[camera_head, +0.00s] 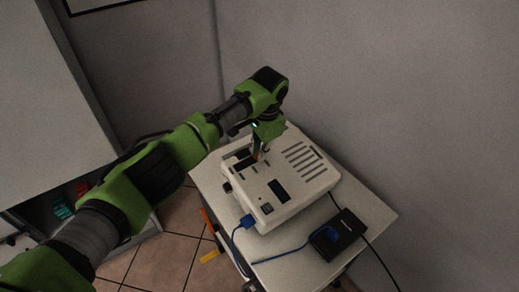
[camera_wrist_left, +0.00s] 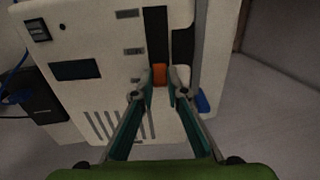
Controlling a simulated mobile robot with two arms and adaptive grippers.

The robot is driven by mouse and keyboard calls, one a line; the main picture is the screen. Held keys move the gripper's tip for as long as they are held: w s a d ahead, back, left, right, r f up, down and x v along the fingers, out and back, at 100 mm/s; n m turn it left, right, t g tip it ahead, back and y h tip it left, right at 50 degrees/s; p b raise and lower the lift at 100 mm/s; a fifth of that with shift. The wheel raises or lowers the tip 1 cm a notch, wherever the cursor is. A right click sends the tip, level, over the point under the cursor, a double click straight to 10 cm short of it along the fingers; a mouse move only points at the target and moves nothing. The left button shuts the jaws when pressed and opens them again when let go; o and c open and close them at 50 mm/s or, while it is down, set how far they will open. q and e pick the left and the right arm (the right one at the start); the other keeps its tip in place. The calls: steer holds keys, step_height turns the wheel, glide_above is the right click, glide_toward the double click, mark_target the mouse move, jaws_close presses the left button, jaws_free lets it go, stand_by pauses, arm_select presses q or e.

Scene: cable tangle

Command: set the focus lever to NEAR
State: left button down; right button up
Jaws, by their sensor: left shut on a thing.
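A white projector (camera_head: 286,186) sits on a small white table (camera_head: 377,215); its vented top also shows in the left wrist view (camera_wrist_left: 94,84). The focus lever has an orange tip (camera_wrist_left: 159,74) and stands at a dark slot (camera_wrist_left: 157,38) in the projector's top. My left gripper (camera_wrist_left: 164,78) is shut on the orange lever, with a finger on each side of it. In the head view my left gripper (camera_head: 257,153) reaches down to the projector's top. The lettering by the slot is too small to read. My right gripper is not in view.
A blue plug (camera_head: 246,221) with a blue cable is at the projector's front. A black box (camera_head: 338,234) lies on the table's right part with cables beside it. A grey wall stands close behind the table.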

mark_target(254, 158)
arm_select(q)
steer(key=shift+s+a+r+t+h+p, duration=0.25)
steer(key=shift+s+a+t+h+p, duration=0.25)
steer(key=shift+p, duration=1.3)
steer(key=shift+s+a+r+t+h+p, duration=0.4)
steer(key=shift+h+p, duration=0.3)
steer(key=shift+p, duration=1.1)
steer(key=shift+a+f+h+p, duration=0.15)
steer(key=shift+a+h+p, duration=0.1)
steer(key=shift+h+p, duration=0.1)
steer(key=shift+s+a+f+t+h+p, duration=0.15)
steer(key=shift+s+a+t+h+p, duration=0.1)
steer(key=shift+a+t+h+p, duration=0.25)
steer(key=shift+s+a+m+t+h, duration=0.3)
steer(key=shift+a+t+h, duration=0.2)
steer(key=shift+h, duration=0.35)
steer(key=c, duration=2)
jaws_free()
steer(key=shift+f, duration=0.1)
